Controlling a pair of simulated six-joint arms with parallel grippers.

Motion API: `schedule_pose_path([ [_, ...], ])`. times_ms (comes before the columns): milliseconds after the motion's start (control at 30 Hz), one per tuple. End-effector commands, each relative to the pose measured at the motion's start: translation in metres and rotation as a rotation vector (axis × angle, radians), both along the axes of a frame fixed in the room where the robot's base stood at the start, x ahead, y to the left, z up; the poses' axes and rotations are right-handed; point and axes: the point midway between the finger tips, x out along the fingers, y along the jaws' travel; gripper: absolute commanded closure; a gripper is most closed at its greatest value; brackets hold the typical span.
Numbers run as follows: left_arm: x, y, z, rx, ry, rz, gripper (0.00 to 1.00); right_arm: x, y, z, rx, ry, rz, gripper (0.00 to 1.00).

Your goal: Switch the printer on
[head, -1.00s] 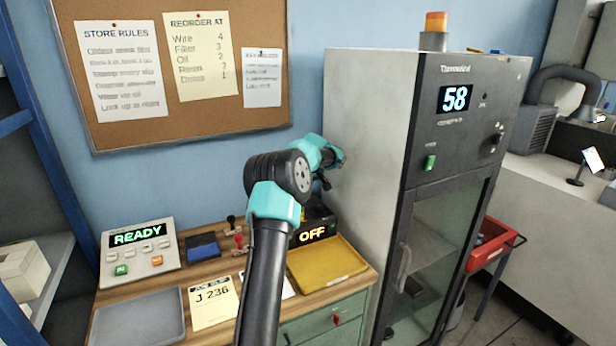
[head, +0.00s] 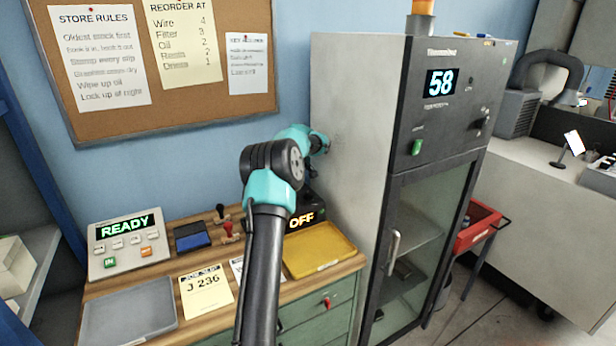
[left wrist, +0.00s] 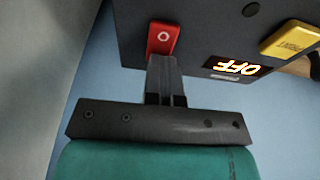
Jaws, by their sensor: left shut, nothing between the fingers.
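The printer is a dark box behind my arm in the head view, and its small display (head: 301,219) reads OFF. In the left wrist view the printer's dark body (left wrist: 205,30) fills the top, with the OFF display (left wrist: 237,68) upside down. A red switch (left wrist: 163,38) marked O is on the printer's side, left of the display. My left gripper (left wrist: 163,62) is shut and empty, its fingertips right at the switch's lower edge. I cannot tell whether they touch it. In the head view my arm hides most of the gripper and the switch.
A tall cabinet (head: 345,150) showing 58 stands close to the right of the printer. A yellow tray (head: 320,252) lies in front of the printer. A READY console (head: 125,240), a blue stamp pad (head: 194,239) and a grey tray (head: 130,315) are to the left.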

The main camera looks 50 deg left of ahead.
Motion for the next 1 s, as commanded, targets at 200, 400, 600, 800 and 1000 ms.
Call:
schedule_pose_path([
  [200,-0.004,0.004,-0.007,-0.016,0.002,0.003,1.00,0.000,0.000,0.000,0.000,0.000,0.001,0.57],
  [400,-0.004,0.001,-0.009,-0.019,0.006,0.002,1.00,0.000,0.000,0.000,0.000,0.000,0.001,0.57],
  [600,-0.005,-0.007,-0.009,-0.022,0.010,0.003,1.00,0.000,0.000,0.000,0.000,0.000,0.001,0.57],
  [800,-0.005,-0.014,-0.009,-0.022,0.009,0.001,1.00,0.000,0.000,0.000,0.000,0.000,0.001,0.57],
  [1000,-0.005,-0.014,-0.008,-0.021,0.007,0.002,1.00,0.000,0.000,0.000,0.000,0.000,0.001,0.57],
])
